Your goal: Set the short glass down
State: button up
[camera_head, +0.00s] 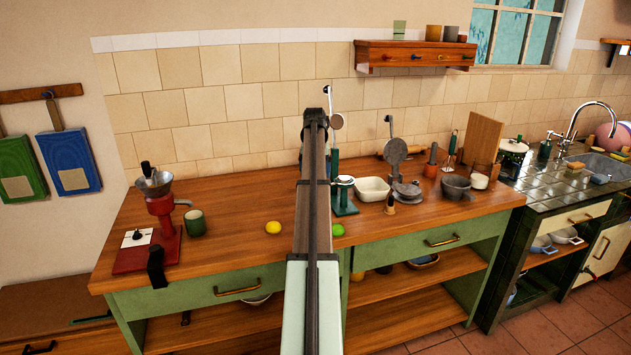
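I cannot clearly make out the short glass. My arm rises through the middle of the view, and its dark end, where my gripper (315,118) is, stands in front of the tiled wall above the counter. The fingers are too dark and end-on to tell whether they are open or shut, or whether they hold anything. The wooden counter (258,215) runs on both sides of my arm, which hides a strip of it.
A red grinder (162,208) and green mug (195,223) stand left. A lemon (273,227) and lime (338,230) flank my arm. A cream dish (372,189), grey mortar (455,187) and small pale cup (480,181) stand right. The counter's front right is clear.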

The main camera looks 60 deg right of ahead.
jog(key=shift+a+r, duration=0.1)
jog(key=shift+r, duration=0.55)
